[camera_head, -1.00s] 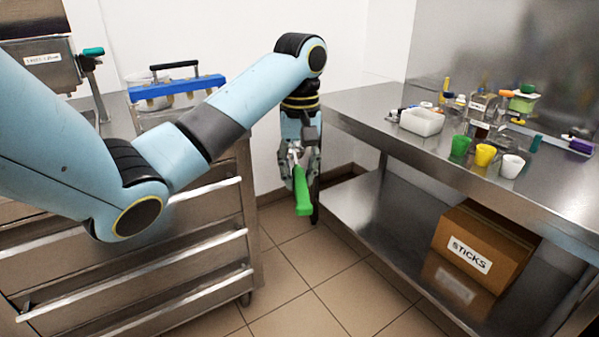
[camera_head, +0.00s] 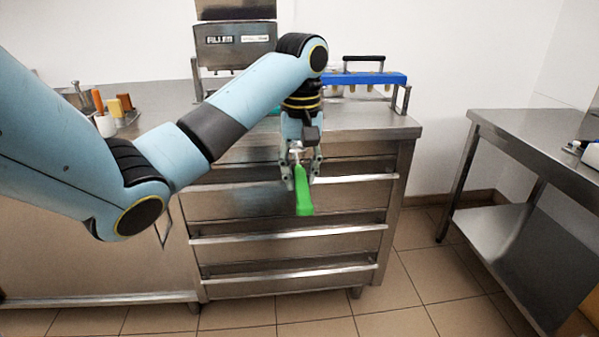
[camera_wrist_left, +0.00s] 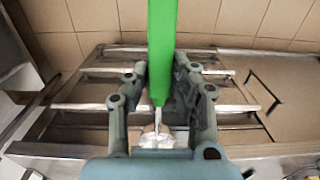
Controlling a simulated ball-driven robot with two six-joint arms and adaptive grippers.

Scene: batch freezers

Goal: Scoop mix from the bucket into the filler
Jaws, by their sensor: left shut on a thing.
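My left gripper (camera_head: 302,172) is shut on a scoop with a green handle (camera_head: 304,192). It hangs in front of the steel drawer cabinet. In the left wrist view the green handle (camera_wrist_left: 161,45) runs between the two fingers, and a pale metal part (camera_wrist_left: 157,140) shows below it. The filler (camera_head: 235,46), a steel box with a "FILLER" label, stands at the back of the counter, partly hidden behind my left arm. I see no bucket in these views. My right gripper is not in view.
The drawer cabinet (camera_head: 290,206) has protruding handles. A blue rack (camera_head: 367,79) stands on its top at the right. Small coloured items on a tray (camera_head: 124,116) stand at the left. A steel table (camera_head: 535,130) is at the right, with open floor between.

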